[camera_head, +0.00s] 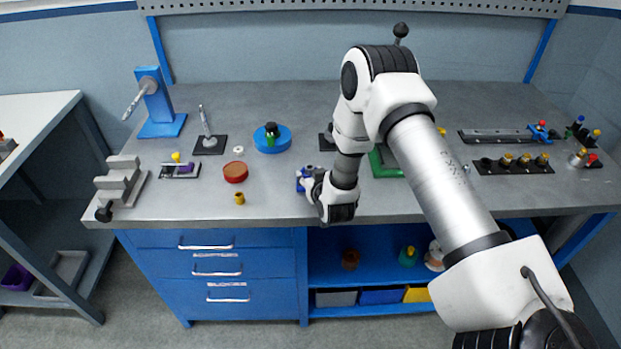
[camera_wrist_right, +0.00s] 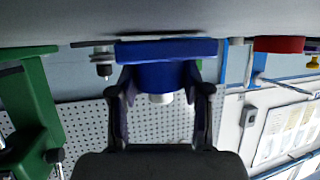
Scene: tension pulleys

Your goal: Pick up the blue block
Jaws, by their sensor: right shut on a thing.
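My right gripper (camera_head: 308,183) is low over the front part of the workbench, its fingers at the blue block (camera_head: 300,180). Only a small blue part with a pale spot shows there; my gripper and wrist hide the rest. In the right wrist view, which is upside down, my right gripper (camera_wrist_right: 160,98) has its two fingers on either side of the blue block (camera_wrist_right: 158,76). A wide flat blue part (camera_wrist_right: 165,49) adjoins it near the bench surface, and a white round piece shows beyond it. I cannot tell whether it is clear of the bench. My left gripper is not in view.
A red round piece (camera_head: 235,172) and a small yellow piece (camera_head: 239,198) lie left of my gripper. A blue disc (camera_head: 284,143) stands behind it. A green fixture (camera_head: 384,167) is to its right, partly behind my arm. The front right bench is mostly clear.

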